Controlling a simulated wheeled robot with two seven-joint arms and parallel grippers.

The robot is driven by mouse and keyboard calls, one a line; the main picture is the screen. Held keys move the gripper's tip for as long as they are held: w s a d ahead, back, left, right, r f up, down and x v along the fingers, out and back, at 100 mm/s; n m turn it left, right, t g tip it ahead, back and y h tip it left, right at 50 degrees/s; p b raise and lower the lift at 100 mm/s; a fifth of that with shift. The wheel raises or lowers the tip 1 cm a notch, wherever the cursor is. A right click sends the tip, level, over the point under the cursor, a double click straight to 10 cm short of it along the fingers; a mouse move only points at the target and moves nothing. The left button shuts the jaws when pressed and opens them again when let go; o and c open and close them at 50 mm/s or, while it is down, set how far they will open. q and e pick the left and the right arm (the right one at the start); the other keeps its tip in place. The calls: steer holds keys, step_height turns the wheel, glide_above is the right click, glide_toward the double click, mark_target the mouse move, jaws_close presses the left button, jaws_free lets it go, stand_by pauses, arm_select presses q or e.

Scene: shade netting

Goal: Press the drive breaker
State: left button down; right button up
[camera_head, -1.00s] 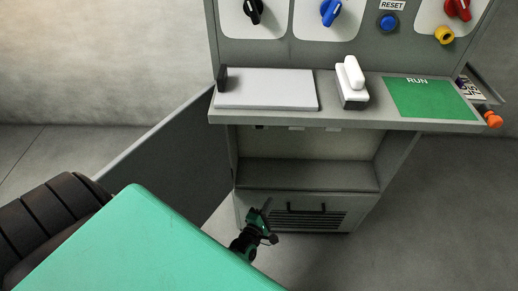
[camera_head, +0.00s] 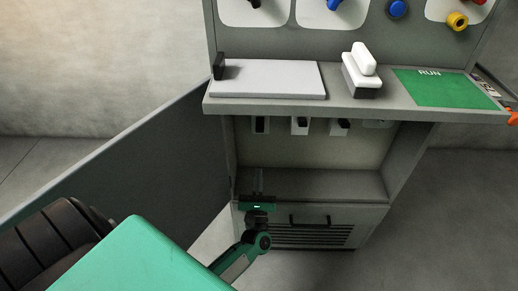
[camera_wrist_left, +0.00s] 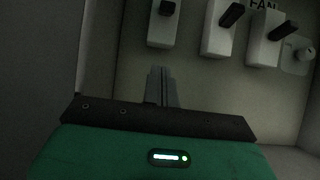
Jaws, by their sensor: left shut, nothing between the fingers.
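Several breakers with white bodies and black levers are mounted inside the open cabinet under the shelf. In the head view a left breaker (camera_head: 260,125), a middle breaker (camera_head: 300,126) and a right breaker (camera_head: 340,127) show. In the left wrist view they are the left breaker (camera_wrist_left: 162,24), the middle breaker (camera_wrist_left: 220,30) and the right breaker (camera_wrist_left: 264,46). A "FAN" label shows above the right one; I cannot read which is the drive breaker. My left gripper (camera_head: 258,180) is shut and empty, below and apart from the left breaker. It also shows in the wrist view (camera_wrist_left: 161,74). My right gripper is not in view.
The shelf (camera_head: 290,106) overhangs the breakers and carries a white pad, a white-topped block (camera_head: 361,68) and a green RUN panel (camera_head: 445,88). An open door (camera_head: 140,150) stands on the left. A round knob (camera_wrist_left: 304,52) sits right of the breakers. A lower ledge (camera_head: 330,185) crosses the cabinet.

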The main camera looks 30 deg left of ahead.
mark_target(260, 125)
arm_select(q)
steer(key=w+a+r+p, duration=0.2)
steer(key=w+r, duration=0.4)
steer(key=r, duration=0.3)
steer(key=shift+a, duration=0.85)
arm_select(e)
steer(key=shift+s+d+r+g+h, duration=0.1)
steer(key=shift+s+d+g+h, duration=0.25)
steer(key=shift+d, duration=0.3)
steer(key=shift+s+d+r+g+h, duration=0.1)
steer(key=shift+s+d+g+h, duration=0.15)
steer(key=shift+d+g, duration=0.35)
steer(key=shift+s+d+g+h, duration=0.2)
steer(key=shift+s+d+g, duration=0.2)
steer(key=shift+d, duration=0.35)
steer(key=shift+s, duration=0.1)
